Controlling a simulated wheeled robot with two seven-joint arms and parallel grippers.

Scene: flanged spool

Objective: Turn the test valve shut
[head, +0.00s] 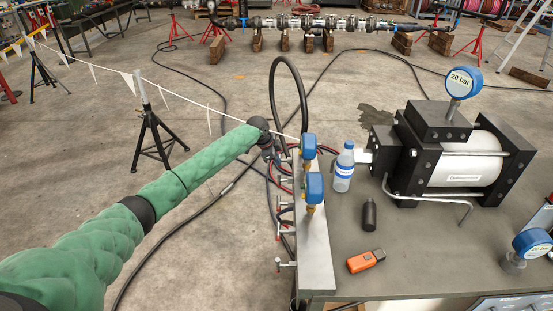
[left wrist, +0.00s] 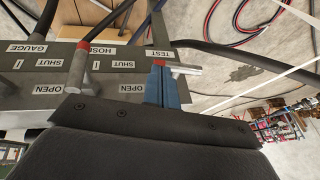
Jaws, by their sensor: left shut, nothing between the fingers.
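In the left wrist view a steel plate carries upside-down labels, among them TEST, HOSE, GAUGE, SHUT and OPEN. The test valve's lever (left wrist: 184,68), grey with a red part, lies by the TEST label and points right, across the plate's edge. My left gripper (left wrist: 158,68) is shut, its blue fingers right beside the lever's red end. I cannot tell whether they touch it. In the head view the left gripper (head: 272,153) is at the left side of the valve panel (head: 316,250), small and partly hidden among hoses. My right gripper is not in view.
Another lever (left wrist: 77,72) stands by the HOSE label. Black hoses loop close to the gripper. Two blue gauges (head: 314,188) rise from the panel. A bottle (head: 344,168), an orange device (head: 366,261) and a pump (head: 450,155) stand on the bench. Floor to the left has a black stand (head: 152,130).

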